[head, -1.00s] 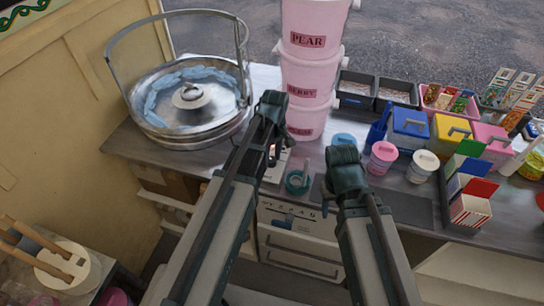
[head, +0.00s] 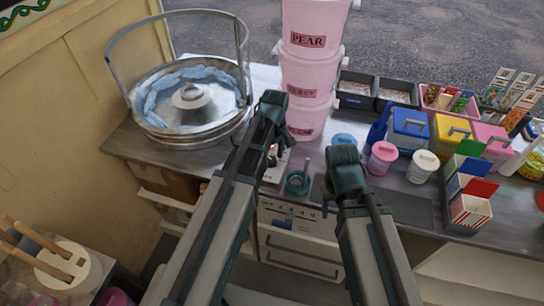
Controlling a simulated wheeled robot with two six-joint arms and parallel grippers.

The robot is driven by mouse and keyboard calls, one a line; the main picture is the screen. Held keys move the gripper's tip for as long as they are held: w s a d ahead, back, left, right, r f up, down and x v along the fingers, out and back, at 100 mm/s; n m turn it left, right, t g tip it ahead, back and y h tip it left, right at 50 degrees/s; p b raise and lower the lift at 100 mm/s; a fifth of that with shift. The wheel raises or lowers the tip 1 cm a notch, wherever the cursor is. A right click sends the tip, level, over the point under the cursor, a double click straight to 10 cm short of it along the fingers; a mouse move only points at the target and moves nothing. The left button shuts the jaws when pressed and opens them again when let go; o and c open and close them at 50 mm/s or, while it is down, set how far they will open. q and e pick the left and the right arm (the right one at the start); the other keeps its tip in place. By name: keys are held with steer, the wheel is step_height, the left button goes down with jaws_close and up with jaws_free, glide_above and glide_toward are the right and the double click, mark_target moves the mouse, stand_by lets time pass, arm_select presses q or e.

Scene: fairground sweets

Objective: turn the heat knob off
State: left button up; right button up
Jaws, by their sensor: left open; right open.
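The floss machine (head: 160,130) is a round silver pan with a tall hoop guard, at the back left of the counter in the head view. Blue floss (head: 160,92) rings its central spinner head (head: 192,95). A small pale box (head: 277,168) with a dark and red detail lies partly behind my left arm. I cannot make out the heat knob or its setting. My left gripper (head: 270,106) is open and empty, right of the machine and in front of the pink tubs. My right gripper (head: 342,157) is open and empty over the middle of the counter.
Stacked pink tubs (head: 307,85) stand behind my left gripper. A teal round item (head: 298,182) sits between my arms. Lidded jars (head: 382,157), coloured boxes (head: 409,130) and striped cartons (head: 470,208) crowd the right. A dark mat (head: 408,209) lies bare at the front.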

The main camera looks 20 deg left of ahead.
mark_target(274, 159)
arm_select(q)
steer(key=shift+r, duration=0.1)
step_height(274, 159, up, 14)
steer(key=p, duration=1.3)
steer(key=shift+w+d+f+p, duration=0.2)
steer(key=shift+w+p, duration=0.05)
steer(key=shift+p, duration=0.15)
steer(key=s+d+f+m+b, duration=0.3)
steer(key=s+d+m, duration=0.2)
steer(key=s+m, duration=0.2)
steer(key=s+d+f+m+b, duration=0.4)
steer(key=s+m, duration=0.3)
steer(key=s, duration=0.1)
steer(key=shift+s+d+m+y, duration=0.15)
steer(key=shift+d+m+y, duration=0.2)
steer(key=shift+m+y, duration=0.05)
